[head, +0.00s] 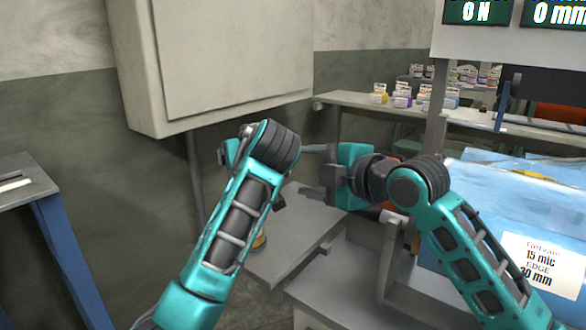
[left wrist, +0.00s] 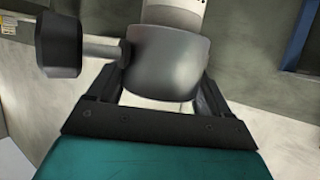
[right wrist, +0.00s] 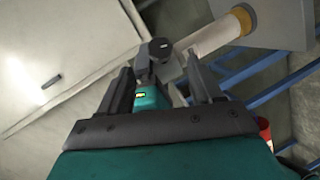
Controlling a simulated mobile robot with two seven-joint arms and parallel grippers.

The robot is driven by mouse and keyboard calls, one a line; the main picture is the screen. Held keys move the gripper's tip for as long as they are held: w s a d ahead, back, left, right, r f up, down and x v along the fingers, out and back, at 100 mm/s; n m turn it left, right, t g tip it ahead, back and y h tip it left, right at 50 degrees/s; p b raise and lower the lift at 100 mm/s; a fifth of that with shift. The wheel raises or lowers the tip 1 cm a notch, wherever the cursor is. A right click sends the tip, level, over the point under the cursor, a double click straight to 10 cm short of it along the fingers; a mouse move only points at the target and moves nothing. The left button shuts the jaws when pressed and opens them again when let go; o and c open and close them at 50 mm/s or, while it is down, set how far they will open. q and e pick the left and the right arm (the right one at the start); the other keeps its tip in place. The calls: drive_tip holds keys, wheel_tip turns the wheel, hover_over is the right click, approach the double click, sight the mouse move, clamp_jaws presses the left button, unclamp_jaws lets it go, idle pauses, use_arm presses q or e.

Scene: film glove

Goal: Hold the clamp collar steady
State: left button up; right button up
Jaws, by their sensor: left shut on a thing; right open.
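The clamp collar (left wrist: 165,62) is a grey rounded collar with a dark knob (left wrist: 57,45) on a short rod at its left. It sits around a pale cylinder in the left wrist view. My left gripper (left wrist: 162,88) is shut on the collar, one finger on each side. In the head view my left arm hides the collar and most of that gripper. My right gripper (head: 310,170) is open and empty, its fingers pointing left towards my left arm. In the right wrist view (right wrist: 160,65) a dark knob and a pale roll (right wrist: 222,35) show beyond its fingers.
A grey wall cabinet (head: 225,60) hangs behind the arms. A blue wrapped load (head: 500,205) with a label stands at the right. Shelves with small coloured goods (head: 402,97) are behind. A grey table (head: 22,185) stands at the left, with open floor between.

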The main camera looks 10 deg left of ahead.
drive_tip(key=shift+x, duration=2.9)
drive_tip(key=c, duration=1.1)
